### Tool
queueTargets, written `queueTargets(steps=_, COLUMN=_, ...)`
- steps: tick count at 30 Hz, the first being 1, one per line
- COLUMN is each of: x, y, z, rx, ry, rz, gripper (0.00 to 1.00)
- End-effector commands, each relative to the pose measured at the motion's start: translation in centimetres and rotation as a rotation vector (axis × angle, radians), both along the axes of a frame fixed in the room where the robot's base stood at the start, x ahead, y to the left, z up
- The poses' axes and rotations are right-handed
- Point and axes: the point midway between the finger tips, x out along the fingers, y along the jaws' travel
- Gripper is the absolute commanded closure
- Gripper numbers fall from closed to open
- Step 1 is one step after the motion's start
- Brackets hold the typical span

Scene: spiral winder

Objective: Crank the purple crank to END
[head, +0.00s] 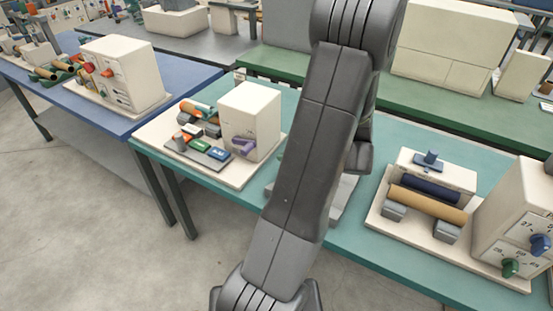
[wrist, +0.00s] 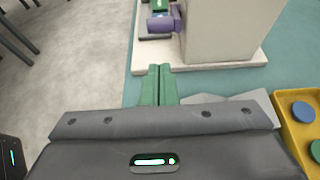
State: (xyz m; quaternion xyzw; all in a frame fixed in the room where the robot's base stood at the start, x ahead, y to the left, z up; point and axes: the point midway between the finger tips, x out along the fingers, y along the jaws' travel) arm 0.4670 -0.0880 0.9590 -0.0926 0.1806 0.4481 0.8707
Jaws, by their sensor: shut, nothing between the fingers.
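The purple crank (head: 243,144) is on the front face of a cream machine box (head: 252,103) standing on a cream base board on the teal table, left of my arm. In the wrist view, the purple crank (wrist: 163,23) juts out at the left of the box's lower part (wrist: 228,35). My gripper (wrist: 158,84) is shut, its two green fingers together and empty. Its tips lie just short of the board's near edge, apart from the crank. In the head view my gripper is hidden behind my arm. The END mark is not readable.
Green and blue blocks (head: 216,154) lie on a grey strip before the box. In the wrist view a yellow tray (wrist: 291,128) with blue and green discs is at right. Another machine with rollers (head: 428,203) stands further right on the table. Floor is clear at left.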

Motion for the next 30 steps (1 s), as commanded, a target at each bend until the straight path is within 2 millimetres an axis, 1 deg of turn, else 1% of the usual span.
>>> queueTargets(steps=7, x=-0.3, y=-0.4, z=0.3, rx=0.0, ry=0.001, rz=0.0, gripper=1.0)
queueTargets(steps=13, x=-0.2, y=-0.3, z=0.3, rx=0.001, ry=0.001, rz=0.0, gripper=1.0)
queueTargets(steps=16, x=0.0, y=0.0, z=0.0, rx=0.001, ry=0.001, rz=0.001, gripper=1.0)
queueTargets(steps=20, x=0.8, y=1.2, z=-0.9, rx=0.003, ry=0.004, rz=0.002, gripper=1.0)
queueTargets(steps=30, x=3.9, y=5.5, z=-4.7, rx=0.001, ry=0.004, rz=0.004, gripper=1.0)
